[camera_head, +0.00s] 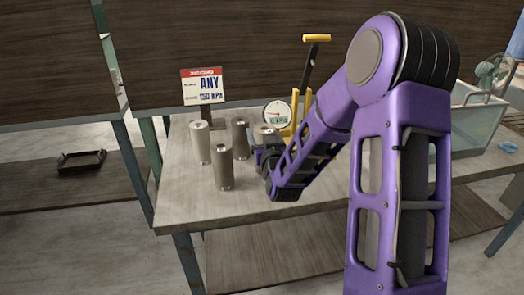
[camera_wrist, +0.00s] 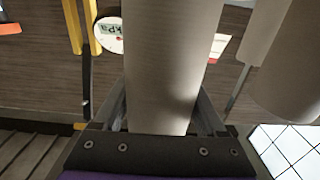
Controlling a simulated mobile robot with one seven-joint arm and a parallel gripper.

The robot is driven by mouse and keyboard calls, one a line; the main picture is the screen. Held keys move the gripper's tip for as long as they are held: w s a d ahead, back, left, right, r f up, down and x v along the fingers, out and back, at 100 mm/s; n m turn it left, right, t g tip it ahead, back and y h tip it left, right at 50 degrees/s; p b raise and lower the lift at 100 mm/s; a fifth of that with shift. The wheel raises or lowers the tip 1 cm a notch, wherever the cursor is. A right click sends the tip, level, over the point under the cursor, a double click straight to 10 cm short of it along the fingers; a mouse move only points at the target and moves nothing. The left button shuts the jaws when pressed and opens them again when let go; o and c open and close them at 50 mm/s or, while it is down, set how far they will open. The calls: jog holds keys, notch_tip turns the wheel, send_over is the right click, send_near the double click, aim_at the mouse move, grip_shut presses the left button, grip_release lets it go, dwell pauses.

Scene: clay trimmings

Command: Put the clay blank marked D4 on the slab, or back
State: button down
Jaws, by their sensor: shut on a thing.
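My gripper (camera_head: 266,152) is at the middle of the table, partly hidden by my own arm in the head view. In the wrist view, its fingers are shut on a pale clay cylinder (camera_wrist: 165,75), which stands between them. In the head view, a pale cylinder (camera_head: 266,133) shows just behind the gripper and appears to be this one. Other clay blanks stand upright to the left: a pale one (camera_head: 200,142), a brown one in front (camera_head: 224,168) and a darker one behind (camera_head: 240,138). I cannot read a D4 mark, and I cannot make out a slab.
A round gauge (camera_head: 277,114) with a yellow lever stand (camera_head: 307,80) is behind the gripper. A sign reading "ANY 150 kPa" (camera_head: 204,87) stands behind the blanks. A clear tub (camera_head: 478,122) is at the right. The table's front left (camera_head: 185,205) is bare.

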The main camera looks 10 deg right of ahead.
jog(key=shift+f, duration=1.8)
jog(key=shift+f+b, duration=0.15)
jog(key=shift+b, duration=0.25)
grip_release()
jog(key=shift+f, duration=0.1)
jog(key=shift+s, duration=0.3)
jog(key=s+p, duration=0.8)
jog(key=s, duration=0.3)
jog(key=shift+s+r, duration=0.2)
jog(key=shift+s, duration=0.05)
